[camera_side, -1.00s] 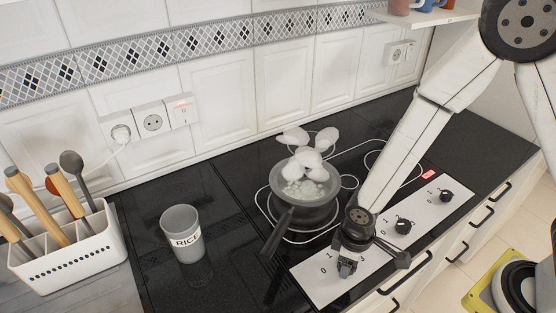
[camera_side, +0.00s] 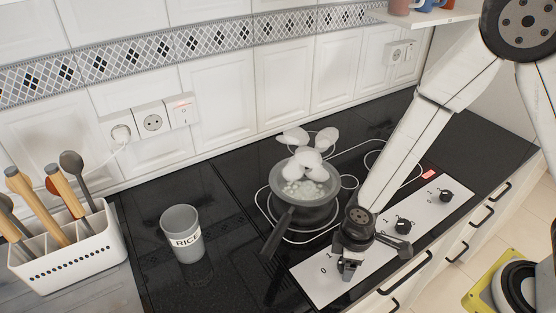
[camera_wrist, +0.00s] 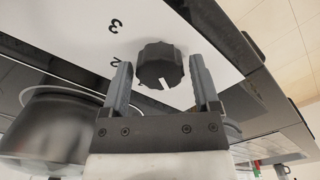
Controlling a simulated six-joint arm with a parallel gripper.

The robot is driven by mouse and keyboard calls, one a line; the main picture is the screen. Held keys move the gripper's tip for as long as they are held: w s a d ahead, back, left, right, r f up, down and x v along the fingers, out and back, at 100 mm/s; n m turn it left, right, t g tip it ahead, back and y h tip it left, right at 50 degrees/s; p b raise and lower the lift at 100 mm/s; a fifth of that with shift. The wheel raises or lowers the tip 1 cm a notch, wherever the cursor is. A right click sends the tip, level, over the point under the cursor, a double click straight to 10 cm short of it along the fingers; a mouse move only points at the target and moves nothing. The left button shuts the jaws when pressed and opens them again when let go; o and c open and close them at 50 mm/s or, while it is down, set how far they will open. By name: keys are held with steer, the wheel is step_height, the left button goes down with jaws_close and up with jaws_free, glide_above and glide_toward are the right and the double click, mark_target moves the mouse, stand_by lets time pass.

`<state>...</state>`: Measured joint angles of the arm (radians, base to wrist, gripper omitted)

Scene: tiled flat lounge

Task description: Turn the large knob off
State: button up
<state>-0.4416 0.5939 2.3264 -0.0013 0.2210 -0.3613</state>
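The large black knob (camera_wrist: 158,66) sits on the white control panel (camera_wrist: 85,35), and its white pointer line faces down and slightly right in the wrist view. My gripper (camera_wrist: 160,80) is open, with one finger on each side of the knob. Gaps show between the fingers and the knob, so it is not gripped. In the side view my gripper (camera_side: 347,266) is over the near end of the panel (camera_side: 318,288) and hides most of this knob. Two smaller black knobs, the middle one (camera_side: 403,226) and the far one (camera_side: 446,196), sit farther right on the panel.
A steaming pot (camera_side: 304,205) stands on the black cooktop, its handle (camera_side: 277,235) pointing toward the front, left of my gripper. A grey RICE cup (camera_side: 183,233) and a white utensil holder (camera_side: 70,252) stand farther left.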

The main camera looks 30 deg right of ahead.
steer(key=shift+o, duration=0.5)
steer(key=shift+r, duration=0.1)
steer(key=shift+r, duration=3.8)
steer(key=shift+w+d+r+m, duration=0.1)
steer(key=shift+d+r+m, duration=0.05)
steer(key=shift+d+m, duration=0.2)
steer(key=d+r+m+t, duration=0.2)
steer(key=d+r+m, duration=0.3)
steer(key=d+m, duration=0.3)
steer(key=d, duration=0.4)
steer(key=shift+w+d+t, duration=0.2)
steer(key=shift+w+t, duration=0.05)
steer(key=shift+t, duration=0.05)
